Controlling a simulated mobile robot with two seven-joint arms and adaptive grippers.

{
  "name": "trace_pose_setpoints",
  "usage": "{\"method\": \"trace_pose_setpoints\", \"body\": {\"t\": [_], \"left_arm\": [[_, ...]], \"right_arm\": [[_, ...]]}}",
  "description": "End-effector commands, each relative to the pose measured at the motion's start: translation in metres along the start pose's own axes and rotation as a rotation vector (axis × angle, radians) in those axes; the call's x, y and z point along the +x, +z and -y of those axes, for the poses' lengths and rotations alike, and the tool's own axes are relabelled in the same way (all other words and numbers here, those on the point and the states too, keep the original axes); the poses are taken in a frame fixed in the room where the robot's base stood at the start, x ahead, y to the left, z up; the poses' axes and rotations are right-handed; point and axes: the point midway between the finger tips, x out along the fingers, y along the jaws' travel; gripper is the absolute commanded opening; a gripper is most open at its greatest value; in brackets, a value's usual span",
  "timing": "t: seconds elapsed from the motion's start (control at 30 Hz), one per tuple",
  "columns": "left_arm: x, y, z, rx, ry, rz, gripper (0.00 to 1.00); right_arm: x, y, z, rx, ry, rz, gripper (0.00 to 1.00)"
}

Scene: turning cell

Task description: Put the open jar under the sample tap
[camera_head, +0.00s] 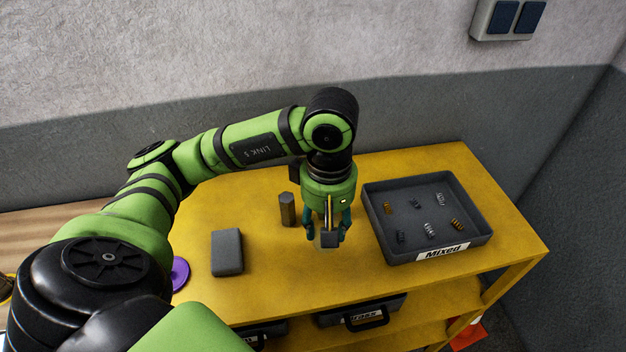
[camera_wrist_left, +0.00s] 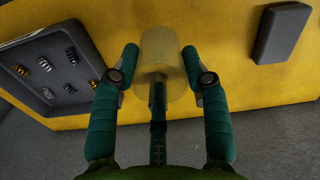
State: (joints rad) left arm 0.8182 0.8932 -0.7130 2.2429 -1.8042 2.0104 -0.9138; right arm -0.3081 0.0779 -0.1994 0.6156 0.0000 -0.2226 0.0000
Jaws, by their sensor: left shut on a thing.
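My left gripper (camera_head: 328,236) points down over the front part of the yellow table, left of the grey tray. In the left wrist view its two teal fingers (camera_wrist_left: 160,58) close on either side of a pale, see-through jar (camera_wrist_left: 165,52). In the head view the jar is mostly hidden by the fingers. I cannot tell whether its base touches the table. No sample tap can be made out in either view. My right gripper is not in view.
The yellow table (camera_head: 270,280) holds a grey "Mixed" tray (camera_head: 411,231) with several small springs, a dark upright post (camera_head: 287,209), a grey block (camera_head: 227,252) and a purple disc (camera_head: 180,273). Labelled bins (camera_head: 362,312) sit on the shelf below.

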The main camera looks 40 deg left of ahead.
Motion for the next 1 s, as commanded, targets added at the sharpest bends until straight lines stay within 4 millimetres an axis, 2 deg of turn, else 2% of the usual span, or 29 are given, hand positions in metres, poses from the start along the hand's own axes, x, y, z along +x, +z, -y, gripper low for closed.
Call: {"method": "trace_pose_setpoints", "body": {"t": [0.1, 0.3, 0.43, 0.7, 1.0], "left_arm": [[0.015, -0.025, 0.004, -0.007, -0.008, 0.001, 0.14], [0.029, -0.050, 0.006, -0.001, -0.003, -0.001, 0.14], [0.037, -0.052, 0.006, 0.002, -0.004, 0.001, 0.14], [0.070, -0.051, 0.006, 0.002, -0.002, 0.000, 0.14], [0.073, -0.051, 0.005, 0.003, 0.000, -0.001, 0.14]], "right_arm": [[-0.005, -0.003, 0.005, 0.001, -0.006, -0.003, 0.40], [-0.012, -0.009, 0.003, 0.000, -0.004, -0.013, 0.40], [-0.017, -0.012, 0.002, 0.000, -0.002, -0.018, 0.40], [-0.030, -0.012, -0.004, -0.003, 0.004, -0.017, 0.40], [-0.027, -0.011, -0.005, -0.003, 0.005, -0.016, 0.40]]}}
